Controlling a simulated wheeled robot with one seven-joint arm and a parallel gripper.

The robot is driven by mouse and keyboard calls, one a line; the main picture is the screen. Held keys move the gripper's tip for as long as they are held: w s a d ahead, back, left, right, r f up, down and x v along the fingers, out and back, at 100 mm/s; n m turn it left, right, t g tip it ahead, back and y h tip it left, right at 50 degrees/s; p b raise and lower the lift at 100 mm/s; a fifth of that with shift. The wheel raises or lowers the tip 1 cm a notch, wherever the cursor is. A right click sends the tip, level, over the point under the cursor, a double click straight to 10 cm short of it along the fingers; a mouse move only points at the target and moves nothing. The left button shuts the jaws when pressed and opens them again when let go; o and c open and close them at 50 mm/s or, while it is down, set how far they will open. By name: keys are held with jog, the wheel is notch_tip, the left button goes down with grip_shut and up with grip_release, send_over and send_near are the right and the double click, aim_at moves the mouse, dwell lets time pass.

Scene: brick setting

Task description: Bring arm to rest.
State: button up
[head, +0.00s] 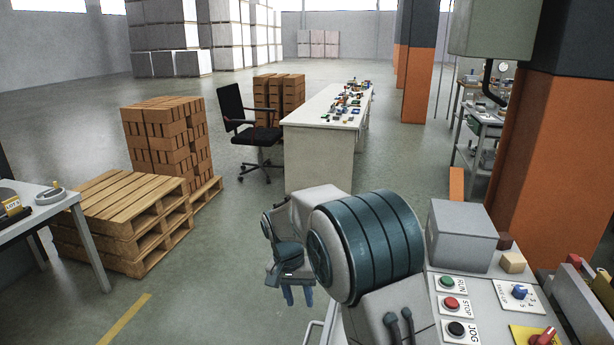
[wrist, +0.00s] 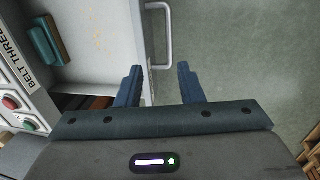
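My gripper (head: 298,295) hangs low in front of me in the head view, left of the control panel, with its fingers pointing down. In the wrist view the two blue fingers of my gripper (wrist: 159,86) stand apart with nothing between them. Beneath them are the edge of a pale cabinet or cart (wrist: 105,30), its metal handle (wrist: 167,35) and the grey floor. My forearm and wrist hide part of the panel's left side in the head view.
The control panel (head: 482,290) has RUN, STOP and JOG buttons, with a grey box (head: 460,235) and small blocks on it. An orange column (head: 550,160) stands right. Pallets (head: 125,205), a chair (head: 250,125) and a white table (head: 315,115) stand beyond.

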jog(key=s+d+r+n+t+y+p, duration=0.1)
jog(key=s+d+r+y+p, duration=0.15)
jog(key=s+d+r, duration=0.85)
jog(key=s+d+r+p, duration=0.1)
jog(key=s+d, duration=0.1)
jog(key=s, duration=0.2)
jog(key=s+d+r+n+t+p, duration=0.1)
jog(key=s+d+r, duration=0.1)
jog(key=s, duration=0.3)
jog(key=s+d+r+t+p, duration=0.1)
jog(key=s+d+r, duration=0.1)
jog(key=s, duration=0.2)
jog(key=shift+s+d, duration=0.35)
jog(key=shift+s, duration=0.05)
jog(key=shift+s+a+f+h, duration=0.1)
jog(key=shift+h, duration=0.15)
